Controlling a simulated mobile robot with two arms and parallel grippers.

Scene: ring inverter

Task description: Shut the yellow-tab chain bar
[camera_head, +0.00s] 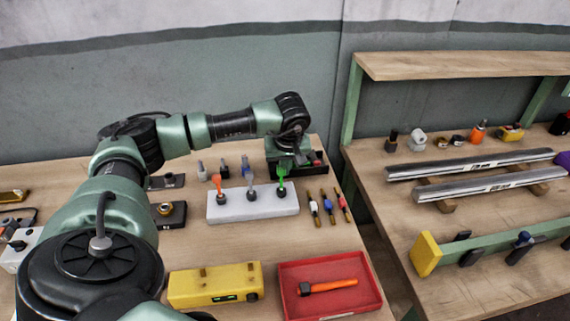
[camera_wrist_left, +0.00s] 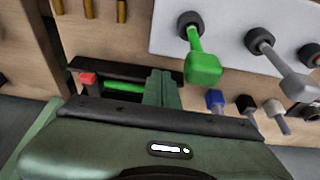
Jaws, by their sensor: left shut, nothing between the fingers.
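I cannot tell for certain which thing is the yellow-tab chain bar. A green bar (camera_head: 490,244) with a yellow end block (camera_head: 425,254) and dark clamps lies on the right bench. My left gripper (camera_head: 290,160) is at the back right of the left bench, above a black tray, and its tip is partly hidden in the head view. In the left wrist view my left gripper (camera_wrist_left: 162,86) is shut and empty, over the black tray (camera_wrist_left: 120,70) and beside a green lever (camera_wrist_left: 203,66). My right gripper is out of view.
A white block (camera_head: 255,206) with orange, grey and green levers stands in front of the gripper. A yellow box (camera_head: 215,285) and a red tray (camera_head: 288,310) with an orange-handled hammer lie nearer. Several small tools lie right of the block. A gap separates the benches.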

